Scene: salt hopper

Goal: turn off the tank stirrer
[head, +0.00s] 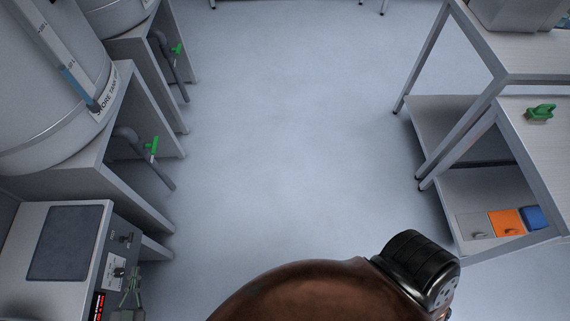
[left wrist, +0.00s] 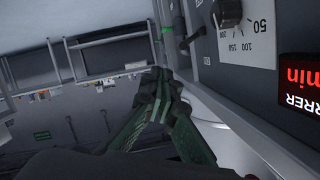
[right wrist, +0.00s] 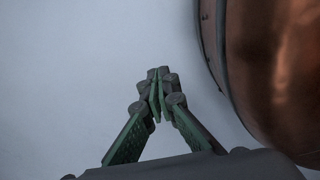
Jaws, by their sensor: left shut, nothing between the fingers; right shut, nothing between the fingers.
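A grey control box (head: 65,206) with a dark flat top panel stands at the lower left of the head view. Its sloped front carries a small switch (head: 122,238), a dial knob (head: 118,272) and a red lit display (head: 98,305). In the left wrist view the dial knob (left wrist: 230,12) has a printed scale, and the red display (left wrist: 300,72) has partly cut-off lettering ending in "RRER". A dark lever (left wrist: 190,38) shows beyond the dial. My left gripper (head: 135,270) is shut and empty, close in front of the box. My right gripper (right wrist: 158,72) is shut and empty above the floor.
Two storage tanks stand on grey stands along the left; green-handled valves (head: 152,148) (head: 177,48) stick out. The middle floor is clear.

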